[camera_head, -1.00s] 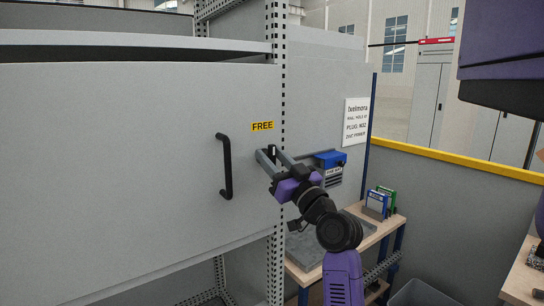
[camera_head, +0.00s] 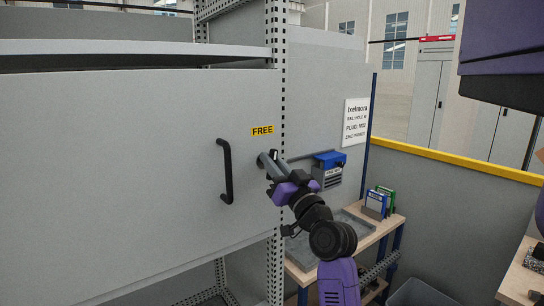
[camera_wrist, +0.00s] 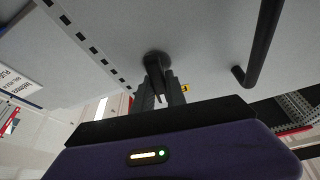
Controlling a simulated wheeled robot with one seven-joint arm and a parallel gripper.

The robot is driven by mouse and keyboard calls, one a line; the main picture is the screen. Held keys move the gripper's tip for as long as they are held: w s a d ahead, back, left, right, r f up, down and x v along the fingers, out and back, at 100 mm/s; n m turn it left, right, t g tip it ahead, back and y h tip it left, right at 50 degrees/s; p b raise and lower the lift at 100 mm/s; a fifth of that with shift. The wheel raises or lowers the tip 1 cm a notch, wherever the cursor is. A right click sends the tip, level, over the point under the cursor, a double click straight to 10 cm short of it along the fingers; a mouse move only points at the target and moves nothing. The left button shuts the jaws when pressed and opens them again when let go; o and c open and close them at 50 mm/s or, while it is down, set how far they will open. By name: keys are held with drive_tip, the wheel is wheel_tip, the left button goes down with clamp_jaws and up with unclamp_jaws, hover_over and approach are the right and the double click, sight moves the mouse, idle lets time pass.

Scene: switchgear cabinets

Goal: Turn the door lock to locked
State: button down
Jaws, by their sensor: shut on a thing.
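The door lock (camera_wrist: 157,60) is a dark round knob with a lever on the grey cabinet door (camera_head: 120,150), seen in the wrist view. In the head view it is mostly hidden behind my gripper. My gripper (camera_head: 267,160) is at the door's right edge, just below the yellow FREE label (camera_head: 262,130). In the wrist view my gripper (camera_wrist: 162,82) has its two fingers close together on either side of the lock's lever, shut on it. Which way the lever is turned is hard to tell.
A black vertical door handle (camera_head: 227,171) is left of the lock. A perforated steel post (camera_head: 278,100) runs beside the door edge. A blue-topped box (camera_head: 328,170) is on the panel to the right, above a wooden workbench (camera_head: 365,240).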

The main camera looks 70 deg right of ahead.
drive_tip(key=m+p, duration=0.2)
drive_tip(key=m+g+h+p, duration=0.1)
drive_tip(key=m+p, duration=0.1)
drive_tip(key=m+g+p, duration=0.1)
drive_tip(key=m+p, duration=0.1)
drive_tip(key=shift+r+h, duration=0.25)
drive_tip(key=shift+h, duration=0.05)
drive_tip(key=m+g+p, duration=0.1)
drive_tip(key=m+p, duration=0.1)
drive_tip(key=m, duration=0.1)
drive_tip(key=shift+s+d+f+g+h, duration=0.1)
drive_tip(key=shift+f+g+h, duration=0.1)
drive_tip(key=shift+g+h, duration=0.2)
drive_tip(key=m, duration=0.1)
drive_tip(key=m+g+b, duration=0.1)
drive_tip(key=m, duration=0.1)
drive_tip(key=shift+d+f, duration=0.1)
drive_tip(key=shift+f, duration=0.2)
drive_tip(key=shift+f+m+g+b, duration=0.1)
drive_tip(key=shift+m+g+b, duration=0.5)
drive_tip(key=shift+m, duration=0.6)
drive_tip(key=m+b, duration=0.1)
drive_tip(key=m, duration=0.1)
drive_tip(key=m+g+y, duration=0.1)
drive_tip(key=m, duration=0.2)
drive_tip(key=shift+g+b, duration=0.3)
drive_tip(key=shift+b, duration=0.1)
drive_tip(key=shift+f, duration=0.1)
